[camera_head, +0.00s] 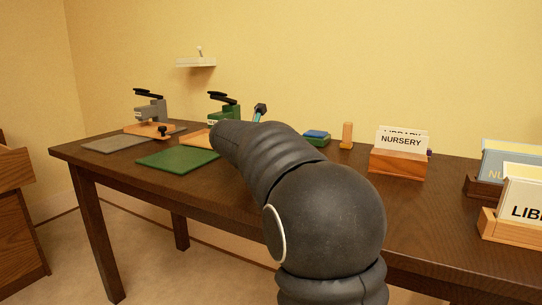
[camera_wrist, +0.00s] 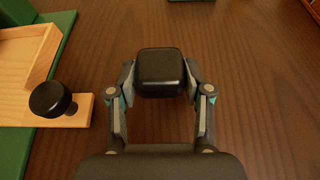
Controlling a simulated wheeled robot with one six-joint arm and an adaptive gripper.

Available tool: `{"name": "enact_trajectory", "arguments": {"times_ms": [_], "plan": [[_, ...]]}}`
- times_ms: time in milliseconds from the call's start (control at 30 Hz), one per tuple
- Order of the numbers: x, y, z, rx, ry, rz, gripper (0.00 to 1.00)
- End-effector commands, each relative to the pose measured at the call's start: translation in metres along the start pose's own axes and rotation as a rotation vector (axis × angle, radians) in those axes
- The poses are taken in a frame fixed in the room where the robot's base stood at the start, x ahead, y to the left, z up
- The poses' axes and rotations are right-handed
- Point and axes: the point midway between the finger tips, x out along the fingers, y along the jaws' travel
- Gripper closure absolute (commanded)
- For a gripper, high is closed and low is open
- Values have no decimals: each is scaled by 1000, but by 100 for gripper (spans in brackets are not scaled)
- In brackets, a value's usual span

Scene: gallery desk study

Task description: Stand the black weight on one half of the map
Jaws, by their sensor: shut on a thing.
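The black weight (camera_wrist: 160,72), a dark block with rounded edges, sits between the fingers of my gripper (camera_wrist: 160,82) in the wrist view. The fingers are shut on its left and right sides. Bare brown desk shows around it; I cannot tell its height above the desk. I cannot make out a map in either view.
Left of the weight in the wrist view are a wooden board (camera_wrist: 20,70), a black knob (camera_wrist: 50,99) and green mat (camera_wrist: 62,30). The head view shows a green mat (camera_head: 178,159), grey press (camera_head: 151,108), green press (camera_head: 226,109) and card holder (camera_head: 398,163).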

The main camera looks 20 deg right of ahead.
Motion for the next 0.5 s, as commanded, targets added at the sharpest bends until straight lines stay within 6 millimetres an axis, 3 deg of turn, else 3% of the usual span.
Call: {"name": "enact_trajectory", "arguments": {"times_ms": [467,500], "plan": [[4,0,-10,1,-2,1,100],[4,0,-11,1,0,1,43]]}}
